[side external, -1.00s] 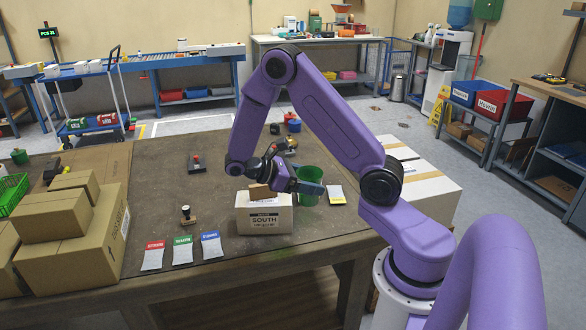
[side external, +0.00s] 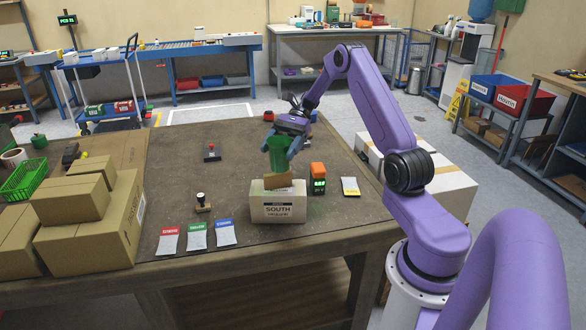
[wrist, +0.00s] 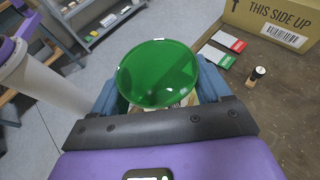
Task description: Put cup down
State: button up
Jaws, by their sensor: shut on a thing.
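A green cup (side external: 278,158) is held upright between the blue fingers of my gripper (side external: 283,143). In the side view it shows just behind and above the open white box labelled SOUTH (side external: 278,208). I cannot tell whether the cup's base is clear of the box flap, which covers its lower end. In the wrist view the cup's round green top (wrist: 157,72) fills the space between the two fingers.
An orange device with a green display (side external: 318,180) stands right of the SOUTH box. A yellow-edged card (side external: 350,187) lies farther right. Red, green and blue cards (side external: 197,236) and a stamp (side external: 202,203) are left. Brown cartons (side external: 85,220) stand far left. The bench middle (side external: 240,180) is clear.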

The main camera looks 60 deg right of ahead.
jog(key=w+d+f+m+t+h, duration=0.1)
jog(key=w+d+m+t+h, duration=0.2)
jog(key=d+m+t, duration=0.45)
jog(key=w+d+m+t+h, duration=0.2)
jog(key=d+m+t, duration=0.15)
jog(key=d, duration=0.65)
jog(key=s+d+f+m+t+h, duration=0.35)
jog(key=d+f+m+h, duration=0.55)
jog(key=d, duration=0.5)
jog(key=shift+n+g+y, duration=0.3)
jog(key=shift+n+g, duration=0.05)
jog(key=shift+n, duration=0.45)
jog(key=shift+s+a+f, duration=0.1)
jog(key=shift+s+f, duration=0.05)
jog(key=shift+f, duration=1.65)
jog(key=shift+s+a+f, duration=0.1)
jog(key=shift+f, duration=1.7)
jog(key=shift+f, duration=0.6)
jog(key=o, duration=1)
